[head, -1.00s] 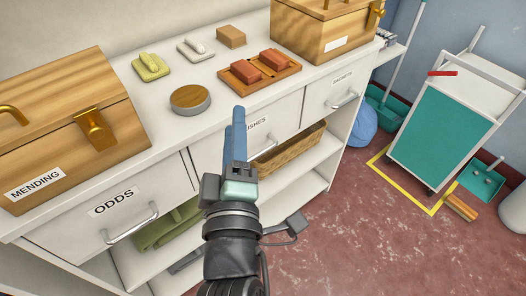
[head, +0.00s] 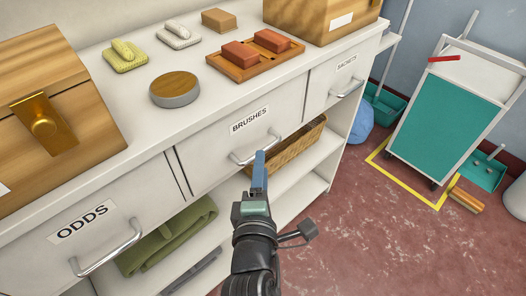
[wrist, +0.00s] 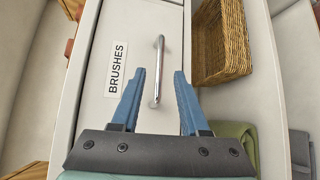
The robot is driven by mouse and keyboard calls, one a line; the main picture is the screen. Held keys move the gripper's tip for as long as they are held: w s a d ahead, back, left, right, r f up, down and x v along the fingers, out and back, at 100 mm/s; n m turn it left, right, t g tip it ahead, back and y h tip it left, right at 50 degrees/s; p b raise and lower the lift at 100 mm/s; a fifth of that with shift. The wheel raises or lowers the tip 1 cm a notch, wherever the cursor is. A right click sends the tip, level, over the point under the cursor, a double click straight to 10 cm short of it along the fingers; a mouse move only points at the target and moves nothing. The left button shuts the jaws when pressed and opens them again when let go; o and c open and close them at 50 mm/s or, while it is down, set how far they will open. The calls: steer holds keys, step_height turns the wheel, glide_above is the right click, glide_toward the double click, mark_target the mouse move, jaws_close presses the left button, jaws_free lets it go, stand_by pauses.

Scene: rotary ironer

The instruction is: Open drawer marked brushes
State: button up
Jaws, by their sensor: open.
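The drawer marked BRUSHES (head: 222,148) is the middle white drawer under the counter, and it is closed. Its label (head: 249,120) sits above a silver bar handle (head: 243,158). In the wrist view the open blue fingers (wrist: 157,80) are on either side of the lower part of the handle (wrist: 159,60), with gaps to both sides. I cannot tell how deep the handle lies between them.
Drawers marked ODDS (head: 100,232) and SACHETS (head: 330,85) flank it, both with bar handles. A wicker basket (head: 290,150) and a folded green cloth (head: 168,237) lie on the shelf below.

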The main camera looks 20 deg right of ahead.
steer(key=b+x, duration=0.1)
steer(key=x, duration=0.4)
steer(key=shift+w+d, duration=0.1)
steer(key=shift+w, duration=0.25)
jaws_close()
stand_by(1.2)
